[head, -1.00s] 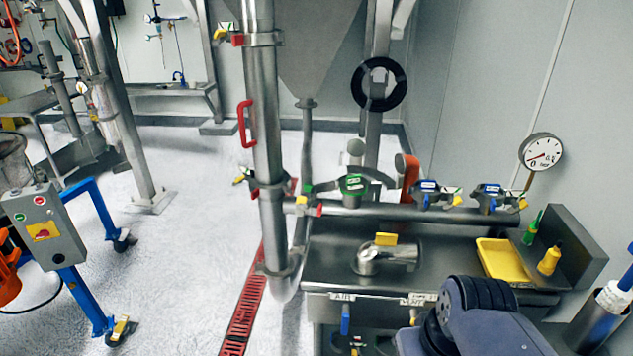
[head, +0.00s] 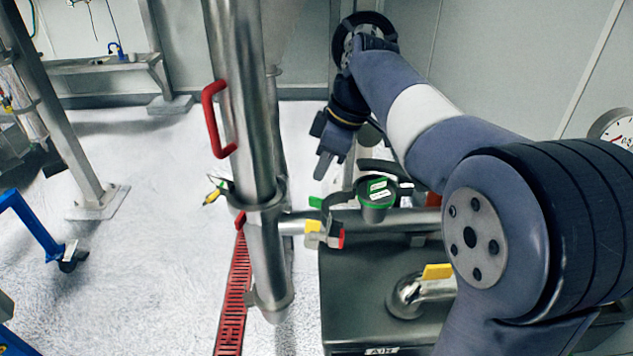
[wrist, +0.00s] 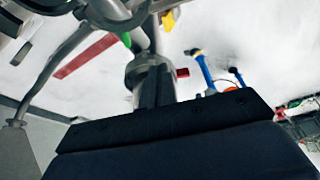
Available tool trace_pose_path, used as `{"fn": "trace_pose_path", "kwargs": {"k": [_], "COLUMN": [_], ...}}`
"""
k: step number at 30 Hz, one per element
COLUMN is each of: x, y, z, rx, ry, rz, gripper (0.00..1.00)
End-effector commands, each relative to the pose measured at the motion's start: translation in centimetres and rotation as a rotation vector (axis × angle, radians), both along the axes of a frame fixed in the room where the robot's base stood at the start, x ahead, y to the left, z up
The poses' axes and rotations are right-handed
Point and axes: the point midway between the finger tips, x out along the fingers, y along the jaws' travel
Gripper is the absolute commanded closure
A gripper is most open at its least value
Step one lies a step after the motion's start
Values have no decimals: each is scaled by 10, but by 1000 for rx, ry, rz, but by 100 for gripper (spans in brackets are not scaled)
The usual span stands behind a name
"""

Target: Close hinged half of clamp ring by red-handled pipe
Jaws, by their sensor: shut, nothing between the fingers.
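The steel pipe (head: 240,90) with the red handle (head: 214,120) stands upright left of centre in the head view. A clamp ring (head: 266,197) sits around its lower part, with a red tab (head: 240,219) below it. A thin piece with a yellow and green end (head: 214,188) sticks out to the left there. I cannot tell how far the hinged half stands open. My gripper (head: 325,165) is shut and empty, right of the pipe and apart from it, pointing down. In the wrist view its dark fingers (wrist: 155,88) overlap a steel pipe fitting (wrist: 150,62) behind them.
A horizontal pipe (head: 340,222) with a green-topped valve (head: 377,192) and a yellow-and-red part (head: 325,233) lies below my gripper. A steel elbow with a yellow tag (head: 437,271) sits on the bench. A red floor grate (head: 236,290) runs left of the bench.

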Motion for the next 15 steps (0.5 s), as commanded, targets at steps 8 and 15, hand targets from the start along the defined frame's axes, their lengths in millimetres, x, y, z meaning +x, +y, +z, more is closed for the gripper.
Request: {"fn": "trace_pose_path", "kwargs": {"k": [8, 15], "x": [3, 7], "y": [15, 31], "z": [-45, -92], "rx": [-1, -1], "ry": [7, 5], "rz": [0, -1], "gripper": [100, 100]}}
